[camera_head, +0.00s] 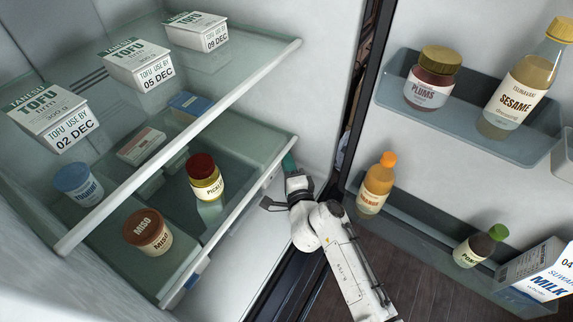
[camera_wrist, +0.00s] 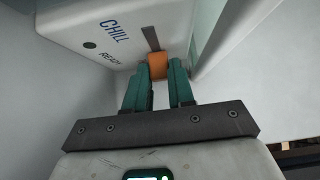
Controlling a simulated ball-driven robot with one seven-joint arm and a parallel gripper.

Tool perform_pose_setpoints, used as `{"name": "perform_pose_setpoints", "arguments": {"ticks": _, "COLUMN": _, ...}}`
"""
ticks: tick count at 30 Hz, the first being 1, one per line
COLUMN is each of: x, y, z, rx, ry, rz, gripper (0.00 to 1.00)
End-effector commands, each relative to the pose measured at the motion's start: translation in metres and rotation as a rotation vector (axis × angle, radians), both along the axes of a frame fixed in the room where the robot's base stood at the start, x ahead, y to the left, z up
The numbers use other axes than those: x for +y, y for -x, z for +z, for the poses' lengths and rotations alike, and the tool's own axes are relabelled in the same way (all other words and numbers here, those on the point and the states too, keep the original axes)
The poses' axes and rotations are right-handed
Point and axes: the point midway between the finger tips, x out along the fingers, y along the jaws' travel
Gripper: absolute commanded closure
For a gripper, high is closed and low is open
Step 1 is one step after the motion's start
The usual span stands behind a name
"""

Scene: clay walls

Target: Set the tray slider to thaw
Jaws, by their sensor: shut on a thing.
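The orange slider knob (camera_wrist: 158,66) sits at the near end of a dark slot (camera_wrist: 151,38) on the white tray front (camera_wrist: 75,22) in the wrist view. My gripper (camera_wrist: 160,70) has its teal fingers shut on the knob, one on each side. "CHILL" and "READY" are printed on the tray front, beside a dark round dot. I see no "THAW" lettering. In the head view my gripper (camera_head: 289,162) is at the right end of the lower glass shelf; the knob is hidden there.
The upper glass shelf (camera_head: 180,145) holds several tofu packs. On the lower level stand a miso jar (camera_head: 148,232), a pickle jar (camera_head: 205,178) and a yoghurt pot (camera_head: 79,184). The fridge door at right holds bottles, including an orange-capped one (camera_head: 377,184), close to my arm.

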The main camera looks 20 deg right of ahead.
Motion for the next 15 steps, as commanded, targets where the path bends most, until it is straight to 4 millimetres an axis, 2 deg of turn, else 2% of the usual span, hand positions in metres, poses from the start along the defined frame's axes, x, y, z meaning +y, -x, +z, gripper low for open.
{"name": "perform_pose_setpoints", "arguments": {"ticks": 1, "x": -0.0029, "y": -0.0014, "z": 0.0013, "rx": -0.002, "ry": 0.000, "rz": -0.007, "gripper": 0.75}}
{"name": "perform_pose_setpoints", "arguments": {"ticks": 4, "x": -0.0026, "y": -0.0012, "z": 0.0012, "rx": -0.002, "ry": 0.000, "rz": -0.006, "gripper": 0.66}}
{"name": "perform_pose_setpoints", "arguments": {"ticks": 11, "x": -0.0018, "y": -0.0004, "z": 0.0009, "rx": -0.001, "ry": 0.000, "rz": -0.005, "gripper": 0.66}}
{"name": "perform_pose_setpoints", "arguments": {"ticks": 15, "x": -0.0008, "y": 0.0073, "z": 0.0005, "rx": -0.001, "ry": 0.001, "rz": -0.005, "gripper": 0.66}}
